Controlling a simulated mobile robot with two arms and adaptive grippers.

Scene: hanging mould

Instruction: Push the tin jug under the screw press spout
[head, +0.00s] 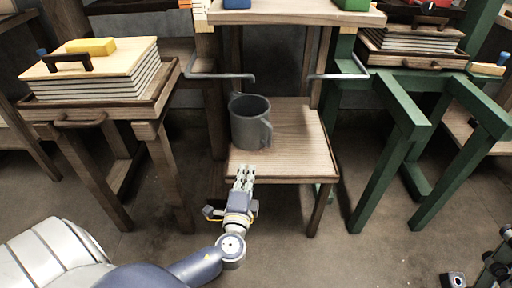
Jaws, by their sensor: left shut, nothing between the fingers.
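The grey tin jug (247,124) stands upright on a low wooden stand (295,130), left of its middle, with its handle toward the right front. My left gripper (244,172) is shut and empty at the front edge of the stand, just in front of the jug in the picture. I cannot tell whether it touches the stand. A grey bent pipe (220,76) reaches in from the left, its end above and behind the jug in the picture. A similar pipe (340,77) reaches in from the right. I cannot tell which is the press spout. My right gripper is not in view.
Left, a brown wooden table (165,90) carries stacked boards with a yellow block (91,46). Right, a green frame (400,110) carries another stack. A wooden shelf (290,14) stands above the low stand. The stand's right half is bare.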

